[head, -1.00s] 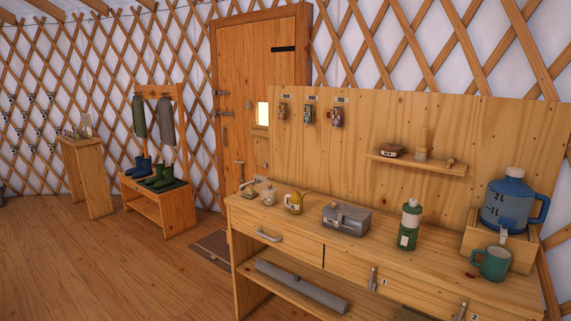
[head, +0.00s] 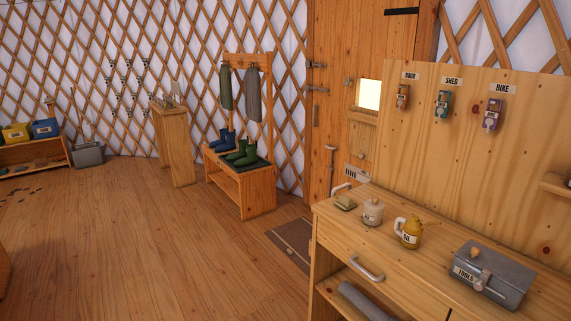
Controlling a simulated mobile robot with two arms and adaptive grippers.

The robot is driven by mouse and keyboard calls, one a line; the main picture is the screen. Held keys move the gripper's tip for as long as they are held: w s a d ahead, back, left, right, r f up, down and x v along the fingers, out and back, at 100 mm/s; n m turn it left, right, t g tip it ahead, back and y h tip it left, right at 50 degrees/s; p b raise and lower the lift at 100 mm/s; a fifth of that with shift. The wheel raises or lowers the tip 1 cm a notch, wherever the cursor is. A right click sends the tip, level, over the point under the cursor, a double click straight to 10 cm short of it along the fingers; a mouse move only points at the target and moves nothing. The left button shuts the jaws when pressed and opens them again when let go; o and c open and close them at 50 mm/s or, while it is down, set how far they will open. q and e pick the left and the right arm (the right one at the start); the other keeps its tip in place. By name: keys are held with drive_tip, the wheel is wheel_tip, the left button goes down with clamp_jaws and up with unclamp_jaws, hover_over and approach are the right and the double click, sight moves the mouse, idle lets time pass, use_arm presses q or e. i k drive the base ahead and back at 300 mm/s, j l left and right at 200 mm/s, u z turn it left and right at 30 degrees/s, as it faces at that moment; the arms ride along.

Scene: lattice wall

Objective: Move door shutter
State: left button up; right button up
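The wooden door (head: 340,60) stands shut in the lattice wall, right of centre in the head view. A small bright opening (head: 369,95) shows in the door, with a wooden ledge or panel just below it. A small metal fitting (head: 348,82) sits left of the opening. Lower down is a slotted grey vent-like plate (head: 353,172). I cannot tell which of these parts is the shutter. The key board hides the door's right part. Neither of my grippers is in view.
A workbench (head: 335,222) with a yellow oil can (head: 410,232) and a grey tools box (head: 487,274) stands at the right, before the door. A dark mat (head: 291,245) lies at the door's foot. A boot bench (head: 243,190) stands left.

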sight(362, 136)
drive_tip(key=i+j+u, duration=0.35)
drive_tip(key=i, duration=0.45)
drive_tip(key=i+u, duration=0.3)
drive_tip(key=i, duration=0.45)
drive_tip(key=i+l+u, duration=0.2)
drive_tip(key=i+u, duration=0.15)
drive_tip(key=i, duration=0.45)
drive_tip(key=i+l+z, duration=0.2)
drive_tip(key=i+z, duration=0.65)
drive_tip(key=i, duration=0.2)
drive_tip(key=i+j+z, duration=0.15)
drive_tip(key=i+z, duration=0.3)
drive_tip(key=i+j+z, duration=0.45)
drive_tip(key=i, duration=0.15)
